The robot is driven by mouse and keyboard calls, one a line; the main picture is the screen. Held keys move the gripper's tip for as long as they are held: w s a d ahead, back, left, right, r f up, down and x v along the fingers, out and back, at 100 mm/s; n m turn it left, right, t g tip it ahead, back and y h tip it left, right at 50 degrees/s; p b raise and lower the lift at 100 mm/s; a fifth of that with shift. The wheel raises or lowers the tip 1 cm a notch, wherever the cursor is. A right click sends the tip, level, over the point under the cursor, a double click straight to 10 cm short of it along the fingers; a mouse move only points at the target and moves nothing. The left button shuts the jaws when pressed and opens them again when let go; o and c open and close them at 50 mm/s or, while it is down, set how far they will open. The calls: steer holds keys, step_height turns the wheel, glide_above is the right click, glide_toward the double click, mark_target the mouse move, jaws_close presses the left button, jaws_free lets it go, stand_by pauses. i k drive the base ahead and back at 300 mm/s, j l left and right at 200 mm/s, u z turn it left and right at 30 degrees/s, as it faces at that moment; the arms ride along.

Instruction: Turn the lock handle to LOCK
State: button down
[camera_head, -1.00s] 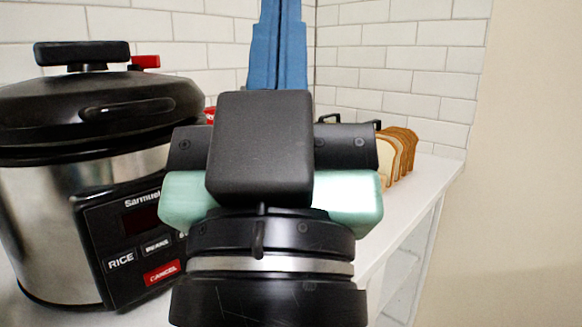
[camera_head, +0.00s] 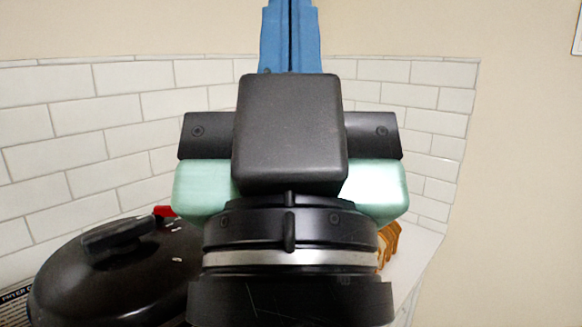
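The black cooker lid (camera_head: 150,270) is at the lower left in the head view, with a black handle (camera_head: 118,237) on top and a small red part (camera_head: 164,211) at its far edge. No LOCK marking is readable; small white marks on the lid are too small to read. My gripper (camera_head: 290,38) is at the top middle, right of and above the cooker in the picture. Its two blue fingers lie side by side with only a thin dark seam between them, nothing seen held. The fingertips run out of the top edge. My wrist hides the lid's right side.
A white tiled wall (camera_head: 120,110) forms a corner behind. Toasted bread slices (camera_head: 389,240) show partly behind my wrist on the white counter (camera_head: 420,245). The plain beige wall (camera_head: 520,200) on the right has nothing before it.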

mark_target(121, 239)
steer(key=i+j, duration=0.1)
steer(key=i, duration=0.4)
steer(key=i+u, duration=0.15)
steer(key=u, duration=1.4)
